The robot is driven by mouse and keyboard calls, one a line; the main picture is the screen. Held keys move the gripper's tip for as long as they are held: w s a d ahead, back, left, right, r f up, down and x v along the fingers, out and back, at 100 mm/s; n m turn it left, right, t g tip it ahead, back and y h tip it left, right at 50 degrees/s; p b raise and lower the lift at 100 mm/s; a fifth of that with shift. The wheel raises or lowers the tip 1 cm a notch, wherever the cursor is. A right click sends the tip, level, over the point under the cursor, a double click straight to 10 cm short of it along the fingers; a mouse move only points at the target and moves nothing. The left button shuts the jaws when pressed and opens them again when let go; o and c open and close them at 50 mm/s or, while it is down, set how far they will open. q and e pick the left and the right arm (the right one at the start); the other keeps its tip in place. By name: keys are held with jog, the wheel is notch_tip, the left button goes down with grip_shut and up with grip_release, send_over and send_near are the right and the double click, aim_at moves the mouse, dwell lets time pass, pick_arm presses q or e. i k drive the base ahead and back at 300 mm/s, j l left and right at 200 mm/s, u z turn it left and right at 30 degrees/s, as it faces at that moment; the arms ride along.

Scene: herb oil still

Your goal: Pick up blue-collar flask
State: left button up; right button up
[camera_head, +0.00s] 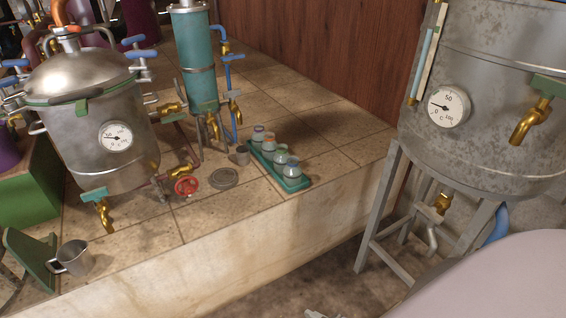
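Several small pale flasks with coloured collars stand upright in a teal tray (299,186) near the front edge of the tiled ledge. The flask at the near end (292,169) seems to have a blue collar. The one behind it (280,157) has a greenish collar, and the one behind that (269,144) an orange-brown one. The farthest flask (258,134) has a dark bluish or purplish collar. They are too small to be sure of the colours. Neither of my grippers can be made out in view, and nothing touches the flasks.
A steel still pot (90,150) with a gauge and a teal column (195,60) stand left of the tray. A small cup (242,155), grey disc (224,178) and red valve wheel (187,186) are nearby. A large tank (480,110) stands on legs at right.

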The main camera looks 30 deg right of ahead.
aim_at(292, 172)
jog(key=i+l, duration=0.25)
jog(key=i, duration=0.15)
jog(key=i+l+z, duration=0.1)
jog(key=i+l, duration=0.2)
jog(key=i, duration=0.15)
jog(key=i+l, duration=0.25)
jog(key=i, duration=0.15)
